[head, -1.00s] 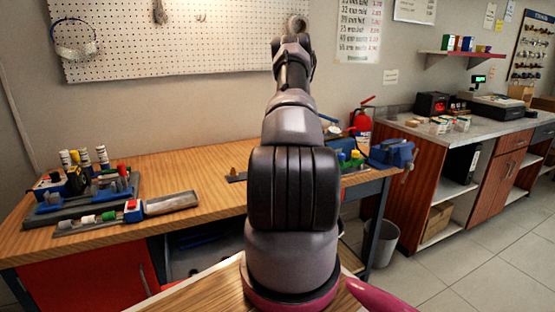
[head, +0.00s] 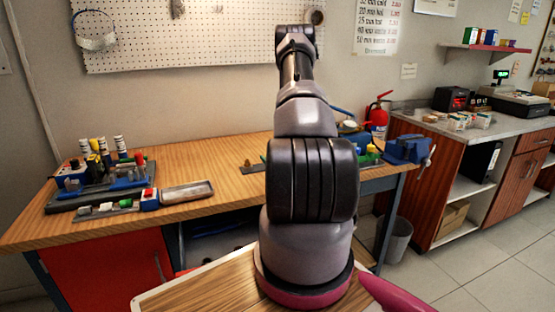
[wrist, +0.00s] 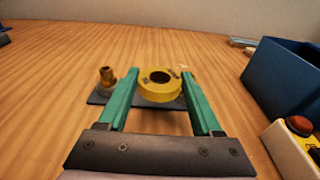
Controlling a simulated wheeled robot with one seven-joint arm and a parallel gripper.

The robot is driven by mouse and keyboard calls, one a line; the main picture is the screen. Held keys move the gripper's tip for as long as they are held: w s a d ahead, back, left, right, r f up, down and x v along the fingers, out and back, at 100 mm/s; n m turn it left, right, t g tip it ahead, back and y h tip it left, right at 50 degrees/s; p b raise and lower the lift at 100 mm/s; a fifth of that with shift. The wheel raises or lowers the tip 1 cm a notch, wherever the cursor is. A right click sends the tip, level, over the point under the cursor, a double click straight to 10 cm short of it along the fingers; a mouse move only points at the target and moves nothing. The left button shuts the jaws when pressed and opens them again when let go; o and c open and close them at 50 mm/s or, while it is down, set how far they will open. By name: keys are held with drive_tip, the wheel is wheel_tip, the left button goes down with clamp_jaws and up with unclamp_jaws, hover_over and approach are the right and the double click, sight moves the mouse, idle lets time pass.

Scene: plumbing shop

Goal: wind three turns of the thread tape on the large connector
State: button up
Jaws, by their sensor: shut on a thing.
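In the wrist view my gripper (wrist: 159,76) has its two green fingers on either side of a yellow ring-shaped roll of thread tape (wrist: 159,91) and is shut on it. The roll's dark centre hole faces the camera. A brass threaded connector (wrist: 106,77) stands upright on a dark plate (wrist: 97,98), left of the left finger and apart from the roll. The roll is in front of part of the plate and hides it. In the head view my arm hides the gripper and the roll; the brass connector (head: 247,162) shows small just left of the arm.
In the wrist view a blue bin (wrist: 280,80) and a box with a red button (wrist: 298,130) stand at the right. In the head view a rack of fittings (head: 115,180) and a metal tray (head: 187,192) are left, and a blue vise (head: 408,150) is right.

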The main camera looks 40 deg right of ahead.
drive_tip(key=shift+w+a, duration=0.2)
drive_tip(key=shift+w, duration=0.6)
drive_tip(key=shift+w+a, duration=0.2)
drive_tip(key=shift+w, duration=0.55)
drive_tip(key=shift+r+x, duration=0.1)
drive_tip(key=shift+x, duration=0.65)
drive_tip(key=shift+r+x, duration=0.15)
drive_tip(key=shift+x, duration=0.6)
drive_tip(key=shift+w+d, duration=1.35)
drive_tip(key=shift+d, duration=0.65)
drive_tip(key=shift+w+d, duration=0.25)
drive_tip(key=shift+d, duration=0.65)
drive_tip(key=shift+s+d, duration=0.2)
drive_tip(key=shift+d, duration=0.55)
drive_tip(key=shift+s+d, duration=0.25)
drive_tip(key=shift+d, duration=0.45)
drive_tip(key=shift+s+d, duration=1.05)
drive_tip(key=shift+s, duration=0.05)
drive_tip(key=shift+s+d, duration=0.25)
drive_tip(key=shift+s, duration=0.65)
drive_tip(key=shift+s+d, duration=0.2)
drive_tip(key=shift+s, duration=0.7)
drive_tip(key=shift+f+v, duration=0.1)
drive_tip(key=shift+v, duration=0.65)
drive_tip(key=shift+f+v, duration=0.15)
drive_tip(key=shift+v, duration=0.55)
drive_tip(key=shift+s+a, duration=1.1)
drive_tip(key=shift+a, duration=0.1)
